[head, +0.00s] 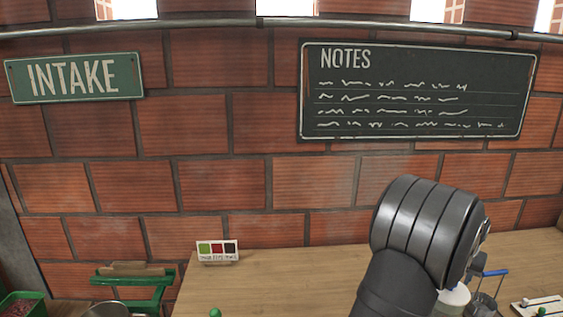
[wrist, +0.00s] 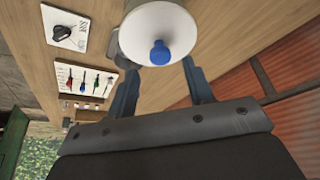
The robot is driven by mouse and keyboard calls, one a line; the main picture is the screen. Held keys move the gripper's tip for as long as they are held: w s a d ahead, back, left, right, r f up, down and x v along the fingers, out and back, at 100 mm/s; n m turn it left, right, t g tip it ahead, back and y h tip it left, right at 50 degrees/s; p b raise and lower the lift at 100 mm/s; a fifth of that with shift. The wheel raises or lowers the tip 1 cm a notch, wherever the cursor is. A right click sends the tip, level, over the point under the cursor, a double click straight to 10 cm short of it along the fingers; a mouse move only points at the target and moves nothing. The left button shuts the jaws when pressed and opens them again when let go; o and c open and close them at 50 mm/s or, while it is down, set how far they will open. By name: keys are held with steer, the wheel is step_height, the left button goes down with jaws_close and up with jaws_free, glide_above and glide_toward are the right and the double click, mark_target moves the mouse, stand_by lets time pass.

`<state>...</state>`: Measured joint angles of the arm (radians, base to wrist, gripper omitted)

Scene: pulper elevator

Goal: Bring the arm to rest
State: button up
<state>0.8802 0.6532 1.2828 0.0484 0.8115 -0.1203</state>
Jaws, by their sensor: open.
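The black, ribbed link of my own arm (head: 428,232) rises at the lower right of the head view, in front of the bench and brick wall. My gripper (wrist: 160,82) shows in the wrist view with its two grey-blue fingers spread apart. A white round thing with a blue tip (wrist: 153,22) lies between and beyond the fingers, overlapping their far ends. I cannot tell whether they touch it. The gripper itself is hidden in the head view.
The wooden bench (head: 290,285) is mostly clear left of my arm. A small colour card (head: 217,251) stands at its back. A green frame (head: 135,285) is at lower left. A tool board (wrist: 85,82) and a white card with a black item (wrist: 68,30) lie in the wrist view.

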steer(key=v, duration=0.7)
steer(key=x, duration=1.1)
steer(key=shift+w, duration=0.1)
step_height(320, 180, up, 4)
steer(key=shift+f, duration=0.1)
steer(key=s+d+r, duration=0.2)
steer(key=s+r, duration=0.5)
steer(key=s, duration=0.4)
steer(key=w+a+f+n+t+y, duration=0.1)
steer(key=w+a+f+n, duration=0.2)
steer(key=w+a, duration=0.85)
steer(key=w+a+f+n+y, duration=0.1)
steer(key=w+a+f+n, duration=0.2)
steer(key=w+a, duration=0.8)
steer(key=a+f+n+y, duration=0.1)
steer(key=a+f+n, duration=0.1)
steer(key=a, duration=1.4)
steer(key=a+f+n+y, duration=0.1)
steer(key=a+f+n, duration=0.2)
steer(key=a, duration=1.3)
steer(key=shift+f+n+y, duration=0.2)
steer(key=shift+n+y, duration=0.1)
steer(key=shift+n, duration=0.4)
steer(key=shift+w, duration=0.1)
